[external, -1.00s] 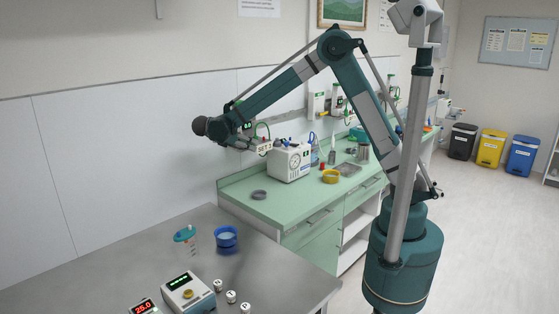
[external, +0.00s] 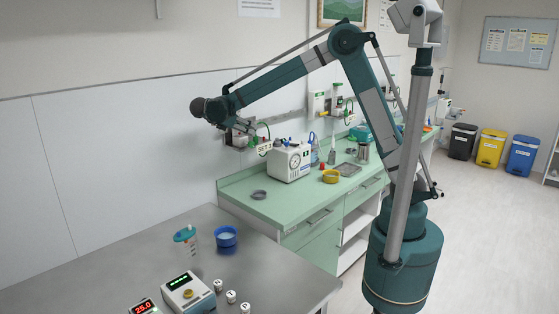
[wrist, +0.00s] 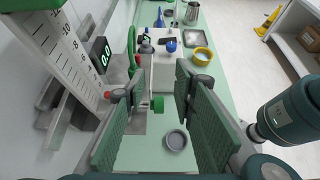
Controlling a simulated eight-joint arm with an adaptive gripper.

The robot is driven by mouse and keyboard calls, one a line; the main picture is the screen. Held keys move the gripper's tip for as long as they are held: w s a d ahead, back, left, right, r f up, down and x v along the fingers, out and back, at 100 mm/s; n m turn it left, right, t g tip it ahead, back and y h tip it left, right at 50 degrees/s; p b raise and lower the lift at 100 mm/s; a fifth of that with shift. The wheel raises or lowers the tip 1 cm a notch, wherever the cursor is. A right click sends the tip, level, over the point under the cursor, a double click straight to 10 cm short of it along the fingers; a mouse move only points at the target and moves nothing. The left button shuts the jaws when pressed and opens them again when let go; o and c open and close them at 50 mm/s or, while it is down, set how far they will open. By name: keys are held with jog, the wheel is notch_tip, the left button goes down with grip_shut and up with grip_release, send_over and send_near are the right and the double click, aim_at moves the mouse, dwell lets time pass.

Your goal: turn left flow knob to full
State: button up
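My gripper (external: 238,128) is beside the wall unit at the left end of the green counter. In the wrist view my gripper (wrist: 160,84) is open, its two ridged green pads wide apart with nothing held between them. A small green knob (wrist: 157,103) shows in the gap between the pads, nearer the left one, apart from both as far as I can tell. A flowmeter with a white scale (wrist: 50,45) stands at the left, beside a display (wrist: 101,53) reading 0.0. In the external view my gripper partly hides this unit; its SET 3 label (external: 264,149) shows.
A white pump box (external: 290,163), yellow bowl (external: 331,176) and grey dish (external: 259,194) stand on the green counter (external: 290,208). More flowmeters (external: 338,102) hang farther right. The wall is close on the left. A steel table (external: 120,262) is in front.

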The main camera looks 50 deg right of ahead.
jog(key=shift+r, duration=1.05)
notch_tip(320, 180, up, 5)
jog(key=d+y+p, duration=0.2)
jog(key=y+p, duration=0.7)
jog(key=y, duration=0.3)
jog(key=shift+a+f, duration=0.15)
jog(key=shift+f, duration=2.95)
